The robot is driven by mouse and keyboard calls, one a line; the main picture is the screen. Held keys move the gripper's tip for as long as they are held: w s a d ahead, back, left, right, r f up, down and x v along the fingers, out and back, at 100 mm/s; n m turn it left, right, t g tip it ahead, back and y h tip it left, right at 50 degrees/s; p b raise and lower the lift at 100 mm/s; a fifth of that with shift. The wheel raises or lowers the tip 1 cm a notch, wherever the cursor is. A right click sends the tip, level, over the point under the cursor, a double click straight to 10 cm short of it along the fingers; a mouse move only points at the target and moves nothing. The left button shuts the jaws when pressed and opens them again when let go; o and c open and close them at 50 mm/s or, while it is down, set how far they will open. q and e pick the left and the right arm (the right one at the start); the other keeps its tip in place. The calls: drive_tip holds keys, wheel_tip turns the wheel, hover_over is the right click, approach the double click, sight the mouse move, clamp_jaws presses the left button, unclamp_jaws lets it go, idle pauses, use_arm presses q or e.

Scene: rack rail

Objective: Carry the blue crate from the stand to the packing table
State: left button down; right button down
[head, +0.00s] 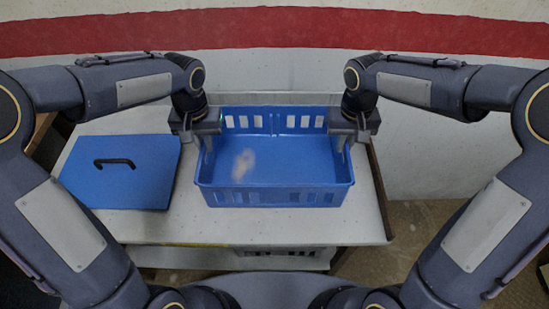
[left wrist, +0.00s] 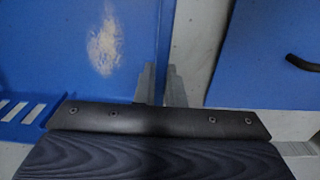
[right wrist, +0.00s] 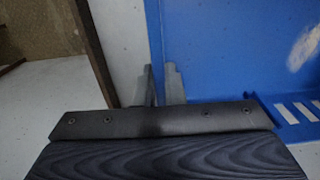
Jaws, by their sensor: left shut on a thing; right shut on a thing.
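The blue crate (head: 275,196) is an open, slotted plastic box with a pale worn patch on its inner floor. It sits level over a white top (head: 290,225); I cannot tell whether it touches it. It looks empty. My left gripper (head: 207,142) is shut on the crate's left wall, and my right gripper (head: 342,140) is shut on its right wall. The left wrist view shows the crate (left wrist: 60,60) beside the left fingers (left wrist: 162,84). The right wrist view shows the crate (right wrist: 240,60) beside the right fingers (right wrist: 163,84). I cannot tell whether this top is the stand or packing table.
A flat blue panel (head: 120,180) with a black handle (head: 114,162) lies left of the crate, with a narrow gap between. A lower shelf (head: 220,258) shows below the front edge. A white wall with a red band (head: 270,32) stands behind. Brown floor (head: 430,235) is at right.

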use_arm(q)
drive_tip(key=shift+r, duration=0.15)
use_arm(e)
drive_tip(key=shift+r, duration=0.15)
